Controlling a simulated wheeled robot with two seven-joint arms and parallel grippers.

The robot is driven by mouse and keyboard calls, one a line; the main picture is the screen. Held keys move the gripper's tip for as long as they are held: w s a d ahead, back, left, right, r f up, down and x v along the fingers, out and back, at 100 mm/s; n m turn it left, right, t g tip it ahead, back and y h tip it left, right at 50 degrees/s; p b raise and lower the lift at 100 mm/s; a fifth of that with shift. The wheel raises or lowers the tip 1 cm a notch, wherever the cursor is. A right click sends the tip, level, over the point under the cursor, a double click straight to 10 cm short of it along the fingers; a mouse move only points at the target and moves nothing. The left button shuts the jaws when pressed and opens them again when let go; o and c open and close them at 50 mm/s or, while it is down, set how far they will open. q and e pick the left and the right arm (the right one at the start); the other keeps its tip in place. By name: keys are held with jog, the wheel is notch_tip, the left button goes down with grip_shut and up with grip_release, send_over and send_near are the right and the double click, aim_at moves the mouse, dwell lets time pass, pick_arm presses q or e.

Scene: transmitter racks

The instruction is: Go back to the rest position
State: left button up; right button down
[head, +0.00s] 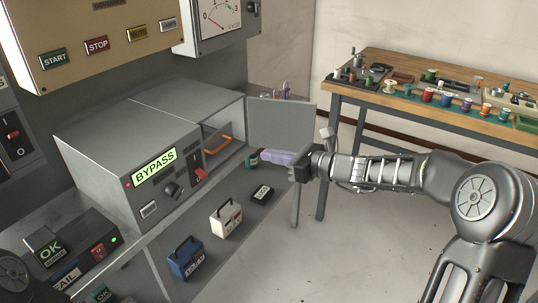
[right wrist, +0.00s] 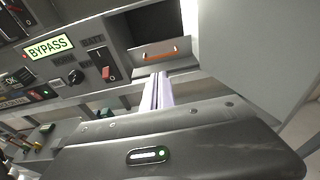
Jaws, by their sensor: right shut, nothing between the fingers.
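My right gripper (head: 264,156) reaches in from the right in the head view, its lavender fingers closed together and empty. It is in front of the open bay of the grey BYPASS unit (head: 95,150), above the shelf. In the right wrist view the shut fingers (right wrist: 157,90) point toward the bay with the orange-handled drawer (right wrist: 160,54). My left gripper is not in view.
A grey door panel (head: 283,122) stands open just behind my right gripper. Below it, a dark labelled block (head: 262,193), a white module (head: 226,218) and a blue module (head: 186,257) stand on the shelf. A workbench (head: 430,102) with spools is at the back right.

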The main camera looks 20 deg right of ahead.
jog(key=s+f+n+g+h+p, duration=0.15)
jog(key=s+f+n, duration=0.25)
jog(key=f, duration=0.4)
jog(key=s+d+f+n+g+h, duration=0.1)
jog(key=s+f+n+g+h, duration=0.25)
jog(key=f, duration=0.45)
jog(key=s+f+n+g+h+p, duration=0.15)
jog(key=s+f+n, duration=0.25)
jog(key=f, duration=0.4)
jog(key=s+a+f+n+g+p, duration=0.2)
jog(key=s+a+n, duration=0.5)
jog(key=s, duration=0.5)
jog(key=s+a+f+n+g+p, duration=0.3)
jog(key=s+a+f+n+p, duration=0.2)
jog(key=s, duration=0.8)
jog(key=a+n+p, duration=0.1)
jog(key=a+n, duration=0.1)
jog(key=a, duration=0.1)
jog(key=shift+s+a+n, duration=0.15)
jog(key=shift+a+n, duration=0.15)
jog(key=shift+n, duration=0.05)
jog(key=shift+y, duration=0.25)
